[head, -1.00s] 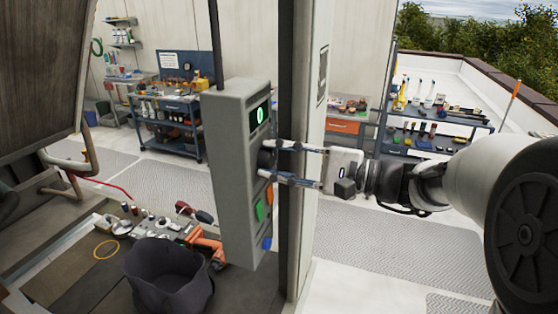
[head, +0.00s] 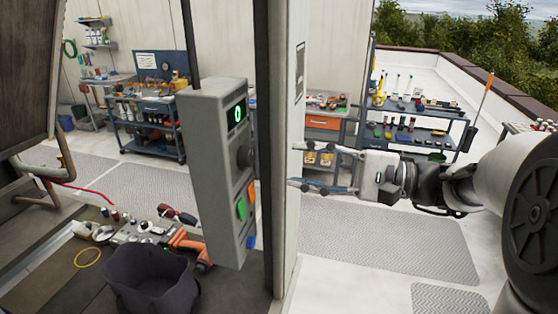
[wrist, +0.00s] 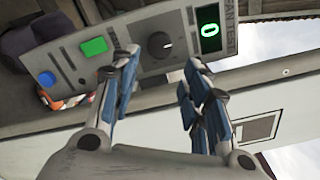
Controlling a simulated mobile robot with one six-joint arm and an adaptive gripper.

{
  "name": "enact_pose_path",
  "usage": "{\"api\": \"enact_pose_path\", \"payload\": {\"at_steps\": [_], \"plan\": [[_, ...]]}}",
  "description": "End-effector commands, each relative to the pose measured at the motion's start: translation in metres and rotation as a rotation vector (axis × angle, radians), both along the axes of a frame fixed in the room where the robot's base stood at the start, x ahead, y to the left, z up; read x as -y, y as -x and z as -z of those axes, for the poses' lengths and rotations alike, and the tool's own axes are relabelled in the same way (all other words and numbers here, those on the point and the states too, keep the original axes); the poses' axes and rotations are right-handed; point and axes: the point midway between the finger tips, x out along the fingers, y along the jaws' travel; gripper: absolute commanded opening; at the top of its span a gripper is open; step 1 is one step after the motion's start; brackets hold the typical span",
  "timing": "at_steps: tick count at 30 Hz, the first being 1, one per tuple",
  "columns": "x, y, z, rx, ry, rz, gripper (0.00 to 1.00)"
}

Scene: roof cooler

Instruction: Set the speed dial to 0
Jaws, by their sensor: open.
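The grey control box (head: 207,190) hangs upright at the middle left in the head view. Its dark speed dial (head: 245,157) sits below a small display (head: 236,114) that shows a green 0. In the wrist view the round dial (wrist: 159,45) with a light pointer mark lies just beyond my fingers, and the display (wrist: 208,30) also reads 0. My gripper (head: 297,167) is open and empty, to the right of the dial and apart from it. In the wrist view my gripper's blue-padded fingers (wrist: 158,72) stand spread, with nothing between them.
A green button (head: 241,209) and a blue button (head: 251,242) are on the box below the dial. A pale post (head: 287,190) stands just right of the box, near my fingers. A dark bucket (head: 150,285) and tools lie at lower left. Open floor lies at right.

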Motion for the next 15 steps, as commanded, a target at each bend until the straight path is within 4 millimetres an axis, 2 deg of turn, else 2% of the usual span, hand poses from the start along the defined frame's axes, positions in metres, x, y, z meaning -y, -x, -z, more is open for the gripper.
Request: {"api": "enact_pose_path", "payload": {"at_steps": [1, 6, 15], "plan": [[0.009, 0.002, 0.000, 0.000, -0.001, 0.004, 0.42], [0.023, 0.008, 0.000, 0.001, 0.000, 0.000, 0.42], [0.026, 0.009, 0.000, 0.001, 0.000, -0.001, 0.42]]}}
